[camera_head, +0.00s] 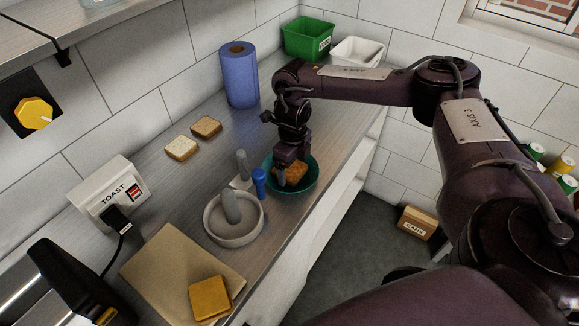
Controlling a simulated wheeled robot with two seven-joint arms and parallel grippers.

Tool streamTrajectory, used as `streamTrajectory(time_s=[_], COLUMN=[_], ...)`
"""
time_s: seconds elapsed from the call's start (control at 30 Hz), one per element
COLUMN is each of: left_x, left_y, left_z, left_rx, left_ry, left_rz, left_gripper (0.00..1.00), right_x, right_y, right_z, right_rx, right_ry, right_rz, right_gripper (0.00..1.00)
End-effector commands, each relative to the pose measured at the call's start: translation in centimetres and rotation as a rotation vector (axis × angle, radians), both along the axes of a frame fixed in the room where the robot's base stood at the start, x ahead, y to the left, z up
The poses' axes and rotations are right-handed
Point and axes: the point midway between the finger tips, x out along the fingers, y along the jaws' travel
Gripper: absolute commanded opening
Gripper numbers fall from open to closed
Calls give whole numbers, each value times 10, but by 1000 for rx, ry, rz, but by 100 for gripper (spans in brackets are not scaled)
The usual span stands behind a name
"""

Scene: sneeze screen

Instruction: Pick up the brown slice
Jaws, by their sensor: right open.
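A brown slice (297,173) lies in a teal bowl (310,186) on the steel counter. My right gripper (283,178) points down into the bowl, at the slice's left side. It is open; its fingers partly cover the slice, and I cannot tell whether they touch it. Two more bread slices lie flat farther back on the counter: a brown-topped one (206,127) and a paler one (181,148). My left gripper does not show.
A grey mortar with pestle (245,234) and a blue-handled tool (259,184) stand close left of the bowl. A board (170,275) holds a golden slice (210,298). A blue roll (240,75), green bin (308,38) and white bin (357,54) stand behind. The counter edge is close right.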

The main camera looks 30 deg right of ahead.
Motion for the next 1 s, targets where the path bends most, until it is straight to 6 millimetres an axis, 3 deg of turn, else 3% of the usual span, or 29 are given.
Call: streamTrajectory(time_s=[0.2, 0.47, 0.77, 1.0], left_x=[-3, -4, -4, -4], left_y=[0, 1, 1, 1], left_z=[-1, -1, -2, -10], left_rx=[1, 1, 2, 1], left_ry=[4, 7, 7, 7], left_rz=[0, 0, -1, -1], left_gripper=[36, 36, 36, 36], right_x=[-1, -1, 0, 1], right_y=[0, 0, 0, 0], right_z=[-3, -2, 1, 24], right_rx=[0, 1, 1, 2], right_ry=[2, 1, -1, -5], right_rz=[1, 0, 0, 0], right_gripper=[82, 50, 50, 50])
